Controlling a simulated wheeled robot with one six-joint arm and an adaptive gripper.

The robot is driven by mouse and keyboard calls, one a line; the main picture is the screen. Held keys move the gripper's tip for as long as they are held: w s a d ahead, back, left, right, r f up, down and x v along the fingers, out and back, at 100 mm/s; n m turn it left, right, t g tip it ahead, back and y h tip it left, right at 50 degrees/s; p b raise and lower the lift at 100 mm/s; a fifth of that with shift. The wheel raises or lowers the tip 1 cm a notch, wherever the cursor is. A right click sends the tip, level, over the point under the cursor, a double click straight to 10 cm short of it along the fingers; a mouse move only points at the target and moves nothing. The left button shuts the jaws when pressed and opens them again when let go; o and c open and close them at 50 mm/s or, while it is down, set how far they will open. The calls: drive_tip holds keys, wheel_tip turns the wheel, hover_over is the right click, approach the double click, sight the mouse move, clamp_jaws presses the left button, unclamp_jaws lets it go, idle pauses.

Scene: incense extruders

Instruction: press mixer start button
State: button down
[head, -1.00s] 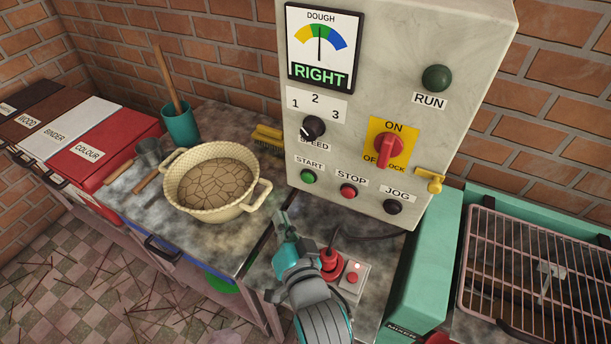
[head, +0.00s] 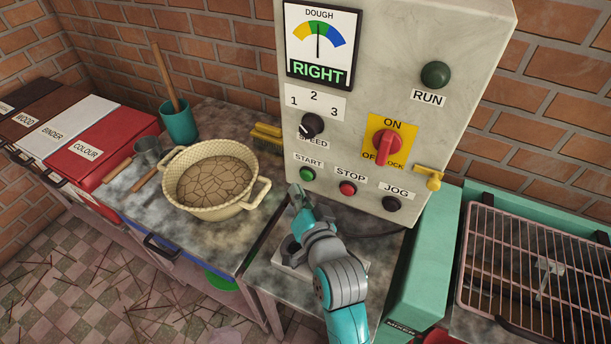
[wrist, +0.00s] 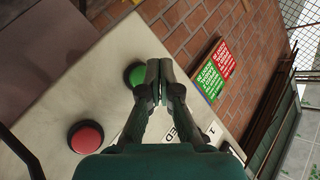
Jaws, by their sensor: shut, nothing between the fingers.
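The green start button (head: 307,175) sits on the grey control box (head: 460,60) under its START label, and it also shows in the wrist view (wrist: 132,76). My gripper (head: 295,189) is shut and empty, its fingertips just below and left of the button in the head view. In the wrist view, my closed fingertips (wrist: 159,66) overlap the button's right edge. I cannot tell whether they touch it. The red stop button (head: 347,189) is to the right of the start button; the wrist view shows it at the lower left (wrist: 86,137).
A black jog button (head: 392,204), a red rotary switch (head: 387,147) and a speed knob (head: 312,125) are on the same panel. A cream pot (head: 205,212) of cracked brown dough stands left of my gripper. A wire rack (head: 535,260) is at right.

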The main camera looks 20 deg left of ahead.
sight(307, 175)
drive_tip(key=shift+w, duration=0.65)
drive_tip(key=shift+w, duration=0.15)
idle(0.9)
drive_tip(key=shift+w, duration=0.3)
